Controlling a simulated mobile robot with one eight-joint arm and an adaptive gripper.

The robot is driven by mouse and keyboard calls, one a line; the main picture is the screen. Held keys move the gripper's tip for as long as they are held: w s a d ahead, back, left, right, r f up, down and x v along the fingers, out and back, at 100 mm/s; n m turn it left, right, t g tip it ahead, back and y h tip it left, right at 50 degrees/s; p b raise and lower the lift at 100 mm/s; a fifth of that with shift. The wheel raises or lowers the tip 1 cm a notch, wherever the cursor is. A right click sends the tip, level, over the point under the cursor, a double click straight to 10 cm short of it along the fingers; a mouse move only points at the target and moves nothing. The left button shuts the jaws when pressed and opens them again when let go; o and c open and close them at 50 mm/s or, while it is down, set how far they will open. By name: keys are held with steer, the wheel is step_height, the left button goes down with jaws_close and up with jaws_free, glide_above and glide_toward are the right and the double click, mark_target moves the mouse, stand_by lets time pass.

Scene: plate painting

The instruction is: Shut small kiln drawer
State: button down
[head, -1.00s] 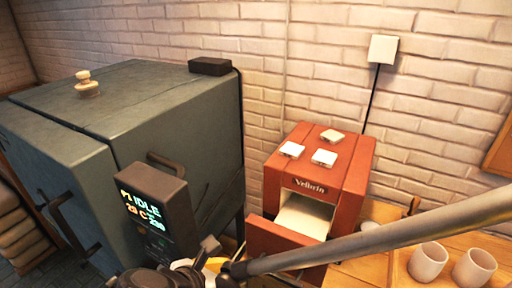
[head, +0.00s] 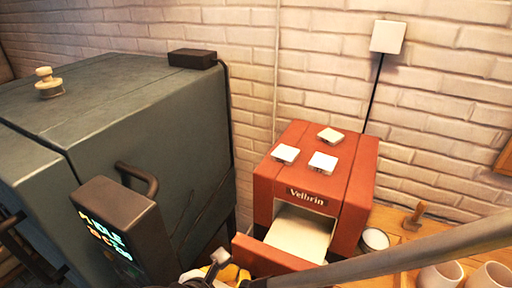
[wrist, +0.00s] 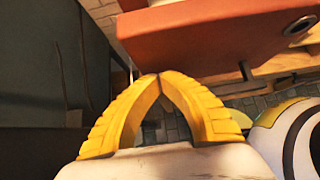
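The small red kiln (head: 345,200) stands on a wooden surface against the brick wall. Its drawer (head: 272,256) is pulled out toward me, with a pale inside floor (head: 300,232) showing. My gripper (head: 238,274) shows only partly, as a bit of yellow at the lower left of the drawer front. In the wrist view, the yellow fingers of my gripper (wrist: 158,76) meet at their tips with nothing seen between them. A red panel (wrist: 205,35), which looks like the drawer, lies just above the fingertips. I cannot tell whether they touch it.
A large grey kiln (head: 150,120) with a display box (head: 125,225) and a handle stands close on the left. White cups (head: 440,276) and a small pale-topped jar (head: 375,240) are on the wood at right. White tiles (head: 322,162) lie on the red kiln.

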steer(key=w+d, duration=0.2)
steer(key=w, duration=0.4)
steer(key=w+d, duration=0.3)
steer(key=w, duration=0.4)
steer(key=shift+d, duration=0.25)
